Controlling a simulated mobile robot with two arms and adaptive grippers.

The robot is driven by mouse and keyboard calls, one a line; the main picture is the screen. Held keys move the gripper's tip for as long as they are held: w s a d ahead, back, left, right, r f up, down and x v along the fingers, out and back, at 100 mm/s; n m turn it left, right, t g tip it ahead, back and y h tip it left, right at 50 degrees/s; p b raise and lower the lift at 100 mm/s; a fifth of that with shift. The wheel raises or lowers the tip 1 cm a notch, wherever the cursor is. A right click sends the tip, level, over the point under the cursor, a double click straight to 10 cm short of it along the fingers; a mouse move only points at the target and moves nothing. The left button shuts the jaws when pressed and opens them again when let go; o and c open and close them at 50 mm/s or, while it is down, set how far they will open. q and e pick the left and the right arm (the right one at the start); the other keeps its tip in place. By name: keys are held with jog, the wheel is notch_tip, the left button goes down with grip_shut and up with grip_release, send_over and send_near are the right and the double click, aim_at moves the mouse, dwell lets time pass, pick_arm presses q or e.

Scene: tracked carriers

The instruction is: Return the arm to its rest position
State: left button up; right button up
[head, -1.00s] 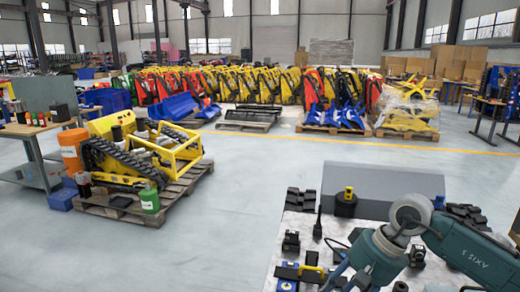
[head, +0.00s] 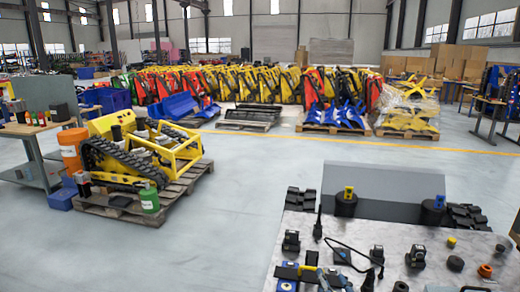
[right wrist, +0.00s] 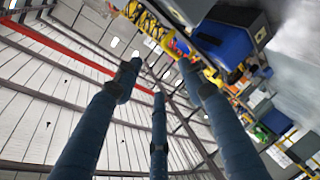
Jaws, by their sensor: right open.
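My right gripper (right wrist: 157,78) shows in the right wrist view as three long blue fingers with dark joints. The fingers are spread apart and nothing is between them. They point up toward the hall's roof and the tilted floor scene. In the head view neither of my arms nor grippers is in the picture. My left gripper is not seen in any view.
A worktable (head: 335,240) with several small dark parts, a black cable and a grey panel (head: 385,185) stands at the lower right. A yellow tracked carrier (head: 130,150) sits on a pallet (head: 185,190) at left. The floor between is clear.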

jog(key=s+f+m+g, duration=0.1)
jog(key=f, duration=0.1)
jog(key=s+d+f+m, duration=0.1)
jog(key=f, duration=0.1)
jog(key=s+d+f+m+g+h, duration=0.1)
jog(key=s+f, duration=0.1)
jog(key=shift+d+f+g, duration=0.1)
jog(key=shift+f+g, duration=0.1)
jog(key=shift+g, duration=0.1)
jog(key=s+d+f+m+g, duration=0.1)
jog(key=s+f+m+g, duration=0.4)
jog(key=s+f, duration=0.5)
jog(key=s+d+f+m+g, duration=0.1)
jog(key=s+f+m+g, duration=0.4)
jog(key=s, duration=0.9)
notch_tip(320, 180, down, 27)
jog(key=s+n+g, duration=0.1)
jog(key=s, duration=0.1)
jog(key=s+d+f+g, duration=0.1)
jog(key=s+d+f, duration=0.2)
jog(key=s+f, duration=1.2)
jog(key=shift+s+f, duration=0.4)
jog(key=shift+s, duration=0.45)
